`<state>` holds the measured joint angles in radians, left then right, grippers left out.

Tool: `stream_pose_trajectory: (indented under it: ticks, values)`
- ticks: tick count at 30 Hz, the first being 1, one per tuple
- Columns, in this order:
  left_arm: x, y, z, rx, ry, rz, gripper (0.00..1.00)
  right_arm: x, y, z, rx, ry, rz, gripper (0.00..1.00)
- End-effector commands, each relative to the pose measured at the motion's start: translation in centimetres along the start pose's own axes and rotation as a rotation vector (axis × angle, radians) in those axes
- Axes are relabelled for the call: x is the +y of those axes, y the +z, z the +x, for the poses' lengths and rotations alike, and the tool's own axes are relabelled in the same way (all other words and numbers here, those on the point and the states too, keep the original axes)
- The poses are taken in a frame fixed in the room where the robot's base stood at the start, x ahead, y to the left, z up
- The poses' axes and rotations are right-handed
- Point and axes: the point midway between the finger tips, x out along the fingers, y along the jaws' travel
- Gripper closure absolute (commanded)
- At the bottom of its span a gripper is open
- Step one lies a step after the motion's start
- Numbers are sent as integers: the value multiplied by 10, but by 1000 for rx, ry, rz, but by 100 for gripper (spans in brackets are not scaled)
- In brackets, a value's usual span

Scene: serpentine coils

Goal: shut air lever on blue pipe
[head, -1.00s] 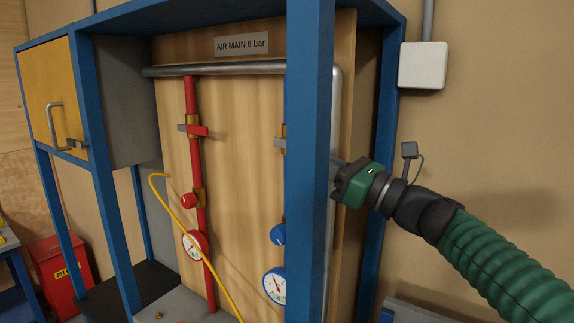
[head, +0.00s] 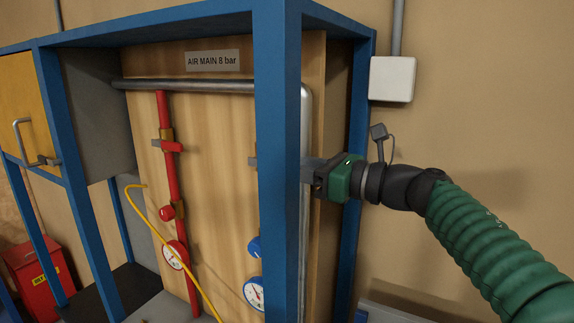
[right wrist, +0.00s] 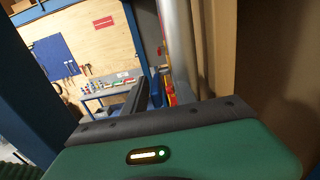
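In the head view the blue pipe is almost wholly hidden behind the blue front post (head: 278,200). Its blue knob (head: 254,247) and round gauge (head: 253,291) show at the post's left edge. A small grey end of a valve fitting (head: 253,162) shows higher up there; the rest of the lever is hidden. My right gripper (head: 308,172) points left behind the post, its fingertips partly hidden. In the right wrist view a dark finger (right wrist: 138,97) lies beside a blue part (right wrist: 157,90). Contact and finger opening cannot be told. My left gripper is not in view.
A red pipe (head: 172,190) with its own red lever (head: 172,147) stands left on the wooden panel. A yellow hose (head: 178,255) crosses in front of it. A vertical steel pipe (head: 306,130) stands right of the post, near my right gripper. A yellow door (head: 25,110) is far left.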

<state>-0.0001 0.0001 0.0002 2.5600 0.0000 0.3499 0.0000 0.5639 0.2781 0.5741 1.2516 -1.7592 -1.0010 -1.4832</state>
Motion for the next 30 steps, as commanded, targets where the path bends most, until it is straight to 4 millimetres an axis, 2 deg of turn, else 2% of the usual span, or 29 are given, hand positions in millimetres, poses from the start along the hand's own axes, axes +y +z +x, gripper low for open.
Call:
stream_pose_trajectory:
  ticks: [5,8,11,18,24,27,30]
  values:
    - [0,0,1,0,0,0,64,0,-2,0,2,1,1,67]
    - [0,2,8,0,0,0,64,-1,-5,-8,2,0,0,67]
    - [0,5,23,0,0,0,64,-2,-9,-27,1,-3,-2,67]
    - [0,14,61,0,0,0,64,-4,-10,-98,0,-5,-2,67]
    - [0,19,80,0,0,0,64,-4,-8,-149,1,-3,0,67]
    - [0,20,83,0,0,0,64,-5,-5,-164,-1,-2,2,67]
    - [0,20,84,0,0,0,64,-5,-4,-171,-1,0,2,67]
